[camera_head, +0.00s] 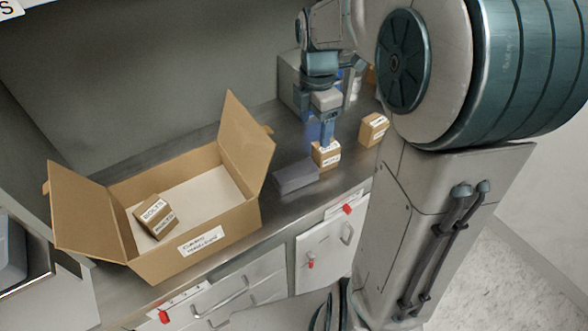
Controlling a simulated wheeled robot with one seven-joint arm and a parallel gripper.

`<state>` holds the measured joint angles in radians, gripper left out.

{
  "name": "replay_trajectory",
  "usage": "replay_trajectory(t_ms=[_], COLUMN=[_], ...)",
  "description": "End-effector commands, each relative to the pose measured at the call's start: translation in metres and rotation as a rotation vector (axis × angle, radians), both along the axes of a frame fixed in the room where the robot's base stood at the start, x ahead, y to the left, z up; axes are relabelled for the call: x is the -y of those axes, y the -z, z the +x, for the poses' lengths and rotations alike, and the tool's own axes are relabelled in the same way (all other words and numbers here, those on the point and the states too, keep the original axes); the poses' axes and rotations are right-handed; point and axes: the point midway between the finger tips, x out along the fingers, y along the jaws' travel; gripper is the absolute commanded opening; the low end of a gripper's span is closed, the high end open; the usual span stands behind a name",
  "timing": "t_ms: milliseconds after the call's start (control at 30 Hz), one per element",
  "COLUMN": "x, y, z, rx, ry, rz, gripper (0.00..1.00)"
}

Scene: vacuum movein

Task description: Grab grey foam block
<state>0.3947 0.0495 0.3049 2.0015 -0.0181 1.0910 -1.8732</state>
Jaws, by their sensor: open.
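The grey foam block (297,177) lies flat on the metal counter, between the open carton and a small cardboard box. My gripper (327,143) points down, open, to the right of the block and farther back. Its fingertips are just above or behind the small labelled box (326,157); I cannot tell whether they touch it. Nothing covers the top of the foam block.
A large open carton (215,241) stands left of the block, its right flap (245,140) rising close by, with a labelled box (155,216) inside. Another small box (373,129) stands at the right. A grey case (289,82) is behind my gripper. The counter (289,209) in front is clear.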

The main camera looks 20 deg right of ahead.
Motion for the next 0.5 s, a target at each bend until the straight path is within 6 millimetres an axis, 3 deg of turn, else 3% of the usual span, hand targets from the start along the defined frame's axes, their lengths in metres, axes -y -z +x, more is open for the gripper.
replay_trajectory(t_ms=[500], x=[0.001], y=[0.081], z=[0.001], rx=[-0.005], ry=[-0.014], rz=[0.002], gripper=[0.71])
